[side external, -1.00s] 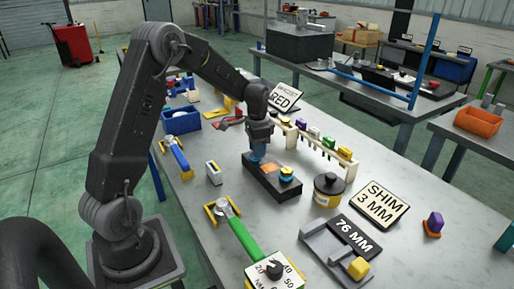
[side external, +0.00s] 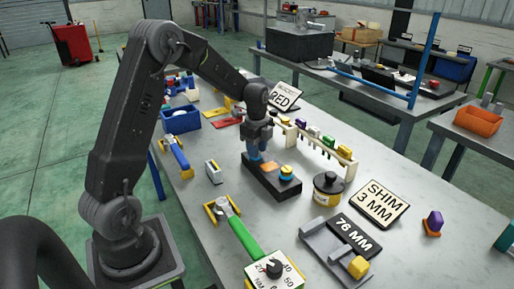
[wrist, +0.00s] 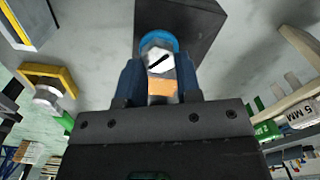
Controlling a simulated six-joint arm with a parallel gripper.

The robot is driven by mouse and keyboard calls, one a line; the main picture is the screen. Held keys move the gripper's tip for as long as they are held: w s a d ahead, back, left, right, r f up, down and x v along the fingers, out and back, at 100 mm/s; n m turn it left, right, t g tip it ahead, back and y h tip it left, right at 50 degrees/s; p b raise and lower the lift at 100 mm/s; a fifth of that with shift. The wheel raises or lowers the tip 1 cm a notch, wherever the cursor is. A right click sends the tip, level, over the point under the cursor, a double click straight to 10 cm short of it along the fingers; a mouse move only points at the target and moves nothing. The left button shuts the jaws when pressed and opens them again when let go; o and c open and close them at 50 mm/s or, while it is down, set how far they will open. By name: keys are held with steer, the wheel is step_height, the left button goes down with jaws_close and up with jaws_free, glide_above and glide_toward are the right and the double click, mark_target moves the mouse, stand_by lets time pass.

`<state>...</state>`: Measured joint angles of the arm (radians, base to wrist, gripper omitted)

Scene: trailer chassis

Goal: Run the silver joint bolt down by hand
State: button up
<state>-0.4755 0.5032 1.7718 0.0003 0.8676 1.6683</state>
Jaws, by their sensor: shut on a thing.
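The silver joint bolt (wrist: 158,62) shows in the wrist view as a hexagonal silver head with a black line across it. A blue ring (wrist: 150,37) shows around its far side. My gripper (wrist: 159,76) has its blue fingers shut on the bolt, one on each side. In the side view my gripper (side external: 255,156) points down at the left end of the dark block (side external: 273,188), where its fingers hide the bolt. An orange patch (side external: 267,169) lies on the block beside the fingers. I cannot tell how deep the bolt sits.
A blue-and-yellow round piece (side external: 286,173) sits at the block's near right end. A rack of coloured pieces (side external: 322,142) stands behind it. A dark-lidded pot (side external: 328,188) stands to the right, and a green-handled torque wrench (side external: 240,236) lies in front.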

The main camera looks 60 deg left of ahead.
steer(key=shift+r+m, duration=0.2)
steer(key=shift+m, duration=1.8)
steer(key=o, duration=0.9)
steer(key=shift+f, duration=0.15)
steer(key=shift+s, duration=0.1)
step_height(320, 180, up, 14)
steer(key=shift+f, duration=0.1)
